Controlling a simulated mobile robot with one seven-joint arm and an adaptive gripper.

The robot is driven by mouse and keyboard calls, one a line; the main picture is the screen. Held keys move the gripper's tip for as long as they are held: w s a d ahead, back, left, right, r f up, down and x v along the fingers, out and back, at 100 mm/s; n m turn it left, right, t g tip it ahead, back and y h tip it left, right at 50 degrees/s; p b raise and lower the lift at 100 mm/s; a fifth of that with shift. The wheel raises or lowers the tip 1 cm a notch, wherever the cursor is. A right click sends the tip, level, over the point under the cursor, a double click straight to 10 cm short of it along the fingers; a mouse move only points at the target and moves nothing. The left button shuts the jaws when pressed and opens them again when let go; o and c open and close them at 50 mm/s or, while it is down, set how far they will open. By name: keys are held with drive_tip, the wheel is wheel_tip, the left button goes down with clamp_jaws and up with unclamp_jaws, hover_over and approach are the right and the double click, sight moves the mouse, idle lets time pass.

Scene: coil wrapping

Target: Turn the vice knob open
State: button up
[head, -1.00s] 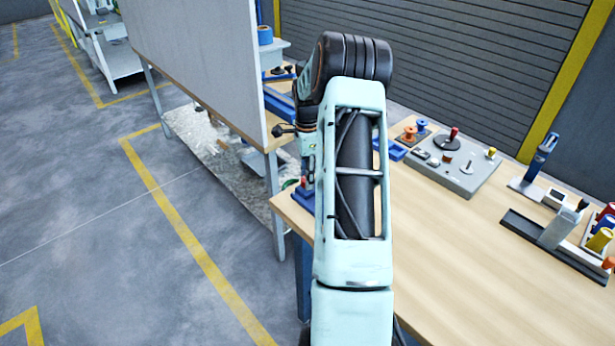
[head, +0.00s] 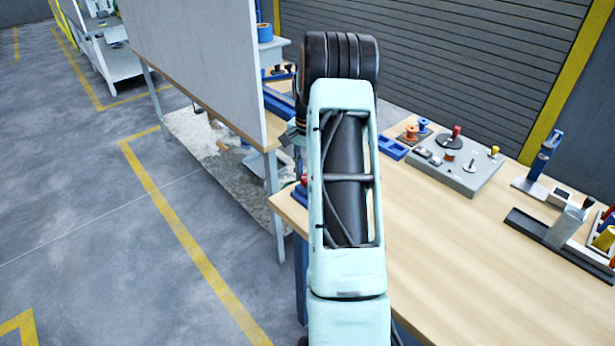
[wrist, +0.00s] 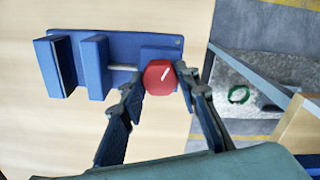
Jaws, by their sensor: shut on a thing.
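The blue vice (wrist: 95,62) is fixed on the wooden table, with its two jaw blocks at the left standing apart. Its red knob (wrist: 158,79) sits at the right end of the screw and bears a white mark slanting up to the right. My gripper (wrist: 160,76) has one finger on each side of the red knob and is shut on it. In the head view, the red knob (head: 304,180) shows small at the table's left edge, beside my arm. My arm hides most of the vice and gripper there.
The wooden table (head: 440,240) is bare in its middle. A grey board (head: 465,175) with pegs, a blue tray (head: 392,147) and a blue stand (head: 545,155) stand farther back. A tall grey panel (head: 195,60) rises at the left. A green ring (wrist: 239,94) lies below the table edge.

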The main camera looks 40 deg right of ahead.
drive_tip(key=n, duration=0.4)
drive_tip(key=shift+n+b, duration=0.35)
drive_tip(key=shift+n, duration=0.05)
drive_tip(key=n, duration=1)
drive_tip(key=shift+n, duration=0.4)
drive_tip(key=n, duration=0.5)
drive_tip(key=shift+r, duration=0.1)
drive_tip(key=n, duration=0.5)
drive_tip(key=shift+p, duration=0.35)
drive_tip(key=n+p, duration=0.1)
drive_tip(key=n, duration=0.4)
drive_tip(key=n+p, duration=0.1)
drive_tip(key=n, duration=0.4)
drive_tip(key=shift+n+p, duration=0.4)
drive_tip(key=n+p, duration=0.1)
drive_tip(key=n, duration=0.3)
drive_tip(key=shift+n, duration=0.4)
